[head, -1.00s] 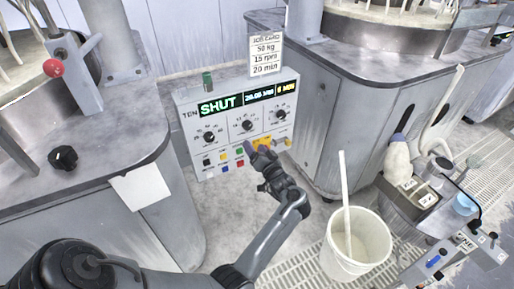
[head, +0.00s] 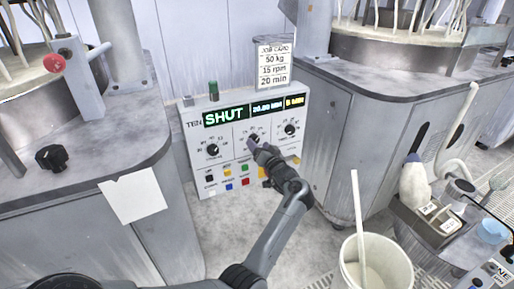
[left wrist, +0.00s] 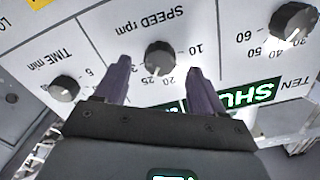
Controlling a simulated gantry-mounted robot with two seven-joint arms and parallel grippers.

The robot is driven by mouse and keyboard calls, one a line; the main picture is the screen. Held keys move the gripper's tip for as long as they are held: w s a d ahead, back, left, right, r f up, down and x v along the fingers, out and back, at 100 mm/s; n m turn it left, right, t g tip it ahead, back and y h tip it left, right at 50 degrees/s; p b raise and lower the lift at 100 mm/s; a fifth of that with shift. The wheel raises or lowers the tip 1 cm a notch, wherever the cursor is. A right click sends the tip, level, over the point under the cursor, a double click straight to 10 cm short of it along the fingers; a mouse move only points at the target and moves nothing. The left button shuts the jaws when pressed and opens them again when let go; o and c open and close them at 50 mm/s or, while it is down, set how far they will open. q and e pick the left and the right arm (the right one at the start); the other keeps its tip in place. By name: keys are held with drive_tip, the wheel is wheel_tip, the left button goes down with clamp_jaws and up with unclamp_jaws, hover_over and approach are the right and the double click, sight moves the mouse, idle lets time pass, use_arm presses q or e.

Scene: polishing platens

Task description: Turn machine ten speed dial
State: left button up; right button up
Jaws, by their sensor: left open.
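The machine ten control panel (head: 228,170) stands between two machines, its display (head: 226,116) reading SHUT. Three black dials sit in a row below the display. The middle one is the speed dial (head: 253,142), partly covered by my gripper in the head view. In the left wrist view the speed dial (left wrist: 159,56), marked SPEED rpm, shows upside down between and just beyond my fingertips. My left gripper (head: 258,150) is open in front of it, with a finger on either side (left wrist: 158,72); I see no contact. My right gripper is not in view.
The left dial (head: 213,151) and the time dial (head: 290,129) flank the speed dial closely. Coloured buttons (head: 229,187) lie below. A job card (head: 274,63) reads 50 kg, 15 rpm, 20 min. A white bucket (head: 385,262) stands on the floor at right.

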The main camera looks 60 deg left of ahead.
sight(254, 140)
use_arm(q)
drive_tip(key=shift+w+a+b, duration=0.15)
drive_tip(key=shift+a+b, duration=0.2)
drive_tip(key=shift+a, duration=0.8)
drive_tip(key=c, duration=1.1)
drive_tip(key=shift+o, duration=0.2)
